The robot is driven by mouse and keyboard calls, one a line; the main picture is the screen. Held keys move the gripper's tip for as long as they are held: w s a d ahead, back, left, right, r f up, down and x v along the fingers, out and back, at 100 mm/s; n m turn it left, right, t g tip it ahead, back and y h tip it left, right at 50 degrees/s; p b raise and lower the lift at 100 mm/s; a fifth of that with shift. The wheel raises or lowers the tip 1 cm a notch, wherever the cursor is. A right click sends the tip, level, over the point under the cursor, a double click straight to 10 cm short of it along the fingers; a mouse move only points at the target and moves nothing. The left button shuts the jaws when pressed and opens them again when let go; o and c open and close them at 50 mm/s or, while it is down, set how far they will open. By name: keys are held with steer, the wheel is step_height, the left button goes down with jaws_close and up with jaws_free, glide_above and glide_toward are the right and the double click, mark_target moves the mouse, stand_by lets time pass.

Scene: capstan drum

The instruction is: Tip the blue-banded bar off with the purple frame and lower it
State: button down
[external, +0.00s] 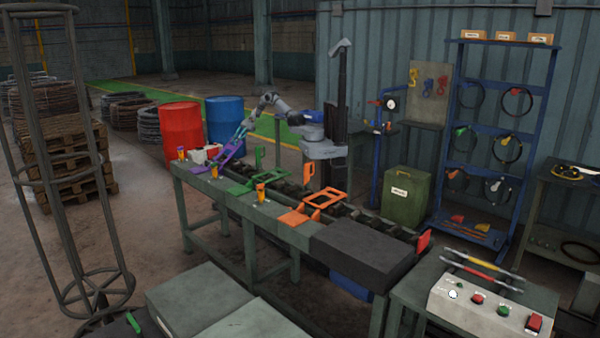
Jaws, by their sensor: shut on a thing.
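The purple frame (232,149) is at the far left end of the long green bench (190,178), tilted up toward my gripper. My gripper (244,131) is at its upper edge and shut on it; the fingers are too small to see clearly. A flat purple plate (201,169) lies at the bench end just left of the frame. I cannot make out a blue-banded bar; it may be hidden or too small here.
A green frame (252,178) and an orange frame (322,199) stand farther right along the bench. Red (181,132) and blue (225,120) drums stand behind its left end. A dark block (362,255) covers its right end. Bars with yellow and red bands (482,268) lie above a control box (485,305).

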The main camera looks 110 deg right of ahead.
steer(key=shift+w+r, duration=0.15)
steer(key=shift+r, duration=0.1)
steer(key=c, duration=1.4)
jaws_free()
steer(key=shift+a, duration=0.1)
steer(key=shift+f, duration=0.1)
steer(key=v, duration=1.2)
